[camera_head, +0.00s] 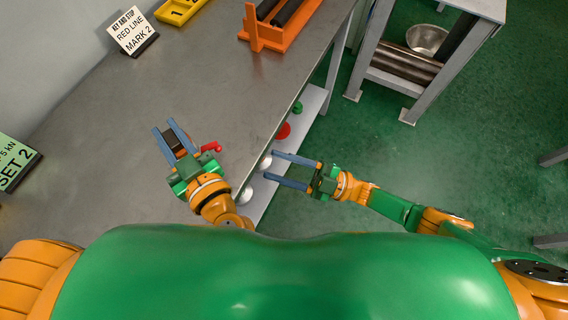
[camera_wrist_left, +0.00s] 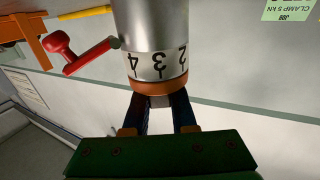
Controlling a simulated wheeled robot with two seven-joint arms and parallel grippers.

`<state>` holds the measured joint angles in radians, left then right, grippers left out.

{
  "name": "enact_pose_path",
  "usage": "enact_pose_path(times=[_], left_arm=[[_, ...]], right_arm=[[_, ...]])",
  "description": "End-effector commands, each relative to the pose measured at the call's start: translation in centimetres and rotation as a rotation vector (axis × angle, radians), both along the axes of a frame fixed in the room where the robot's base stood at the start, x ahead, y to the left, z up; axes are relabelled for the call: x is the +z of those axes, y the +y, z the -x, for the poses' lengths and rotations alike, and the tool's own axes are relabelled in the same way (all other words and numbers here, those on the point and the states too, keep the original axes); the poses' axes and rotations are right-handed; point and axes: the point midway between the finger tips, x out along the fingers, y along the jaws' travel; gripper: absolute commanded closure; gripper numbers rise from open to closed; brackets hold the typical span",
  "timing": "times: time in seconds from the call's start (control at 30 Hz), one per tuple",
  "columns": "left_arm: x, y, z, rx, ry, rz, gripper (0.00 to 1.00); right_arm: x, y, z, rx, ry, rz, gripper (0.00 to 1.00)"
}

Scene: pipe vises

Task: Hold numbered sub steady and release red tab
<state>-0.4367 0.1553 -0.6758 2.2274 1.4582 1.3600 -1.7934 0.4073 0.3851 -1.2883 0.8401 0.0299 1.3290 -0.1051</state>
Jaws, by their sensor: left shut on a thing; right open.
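The numbered sub (camera_wrist_left: 155,30) is a silver cylinder with a white ring marked 4, 3, 2 and a copper-coloured band at its near end. My left gripper (camera_head: 165,126) is over the bench top near its front edge, and its fingers are shut on the sub. In the left wrist view the fingers (camera_wrist_left: 163,97) meet the sub at the copper-coloured band. The red tab (camera_head: 210,147) sticks out to the right of the left gripper; in the left wrist view its red handle (camera_wrist_left: 68,52) lies left of the sub. My right gripper (camera_head: 269,166) is open and empty, right of the bench edge.
The grey bench top (camera_head: 110,130) is mostly clear. An orange rack (camera_head: 262,35) with dark rods and a yellow tray (camera_head: 178,10) stand at the back. A low shelf (camera_head: 306,108) below the bench edge carries small red and green items. A metal stand (camera_head: 400,75) is at right.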

Motion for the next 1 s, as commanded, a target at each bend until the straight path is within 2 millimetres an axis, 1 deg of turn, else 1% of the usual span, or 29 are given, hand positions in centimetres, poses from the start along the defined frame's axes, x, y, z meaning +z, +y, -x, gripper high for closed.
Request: enact_pose_path(times=[0.1, 0.43, 0.47, 0.5, 0.57, 0.87, 0.97, 1.0], left_arm=[[0.0, 0.0, 0.0, 0.000, 0.001, 0.001, 1.00], [0.0, 0.0, 0.0, 0.000, 0.001, 0.001, 1.00], [0.0, 0.0, 0.0, 0.000, 0.001, 0.001, 0.67], [0.0, 0.0, 0.0, 0.000, 0.001, 0.001, 0.56], [0.0, 0.0, 0.0, 0.000, 0.001, 0.001, 0.40], [0.0, -0.1, 0.1, 0.000, 0.001, 0.001, 0.40], [-0.2, -1.0, 1.1, -0.001, 0.004, 0.003, 0.40], [-0.2, -1.6, 1.8, -0.002, 0.007, 0.002, 0.40]], right_arm=[[-0.3, -0.8, 0.2, 0.001, 0.002, 0.000, 0.53], [-0.3, -0.9, 0.2, 0.001, 0.002, -0.001, 0.53], [-0.3, -0.9, 0.2, 0.001, 0.001, -0.001, 0.53], [-0.3, -0.9, 0.2, 0.001, 0.001, -0.001, 0.53], [-0.3, -0.9, 0.2, 0.001, 0.001, -0.001, 0.53], [-0.3, -0.9, 0.2, 0.001, 0.001, -0.001, 0.53], [-0.3, -0.9, 0.2, 0.000, 0.001, -0.002, 0.53], [-0.3, -0.9, 0.2, 0.000, 0.001, -0.002, 0.53]])
